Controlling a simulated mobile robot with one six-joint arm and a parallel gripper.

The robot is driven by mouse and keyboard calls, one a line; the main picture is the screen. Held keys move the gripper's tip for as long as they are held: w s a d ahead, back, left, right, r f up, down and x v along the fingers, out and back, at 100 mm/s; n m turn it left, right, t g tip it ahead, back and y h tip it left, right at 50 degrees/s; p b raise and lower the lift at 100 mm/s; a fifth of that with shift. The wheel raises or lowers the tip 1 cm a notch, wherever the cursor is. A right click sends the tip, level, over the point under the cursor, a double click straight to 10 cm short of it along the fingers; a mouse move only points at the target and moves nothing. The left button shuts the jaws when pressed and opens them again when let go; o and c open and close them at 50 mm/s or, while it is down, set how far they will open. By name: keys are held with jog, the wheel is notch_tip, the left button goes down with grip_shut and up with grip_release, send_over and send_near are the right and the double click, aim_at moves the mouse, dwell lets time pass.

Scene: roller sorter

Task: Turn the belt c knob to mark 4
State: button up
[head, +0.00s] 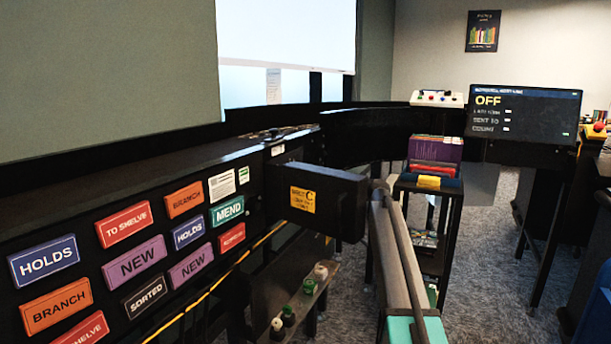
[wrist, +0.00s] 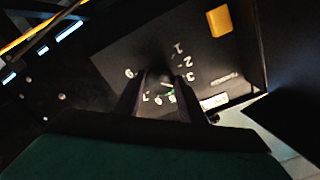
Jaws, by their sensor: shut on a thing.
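The belt c control box (head: 325,200) is a dark box with an orange label bearing a C, in the middle of the head view. In the wrist view its dark dial face (wrist: 215,75) has white numbers around a dark knob (wrist: 160,77). My gripper (wrist: 160,86) is shut on the knob, one finger on each side. The 1, 2 and 3 show to the right of the knob, and blurred numbers show below it. I cannot make out the 4; the right finger may cover it. A small pale line and a green streak show between the fingers; the knob's exact setting is unclear.
A dark sorter panel with coloured labels (head: 135,260) runs along the left. A trolley with folders (head: 435,150) stands behind my arm. A screen reading OFF (head: 525,113) is at the right. Carpet is open at the right.

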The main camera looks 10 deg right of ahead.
jog(key=m+p, duration=0.2)
jog(key=m, duration=0.1)
jog(key=shift+s+a, duration=0.15)
jog(key=shift+f+m, duration=0.1)
jog(key=shift+m, duration=0.2)
jog(key=o, duration=1)
jog(key=shift+o, duration=0.2)
jog(key=v, duration=1.3)
jog(key=shift+s+d+p, duration=0.2)
jog(key=shift+d+p, duration=0.15)
jog(key=shift+p, duration=0.1)
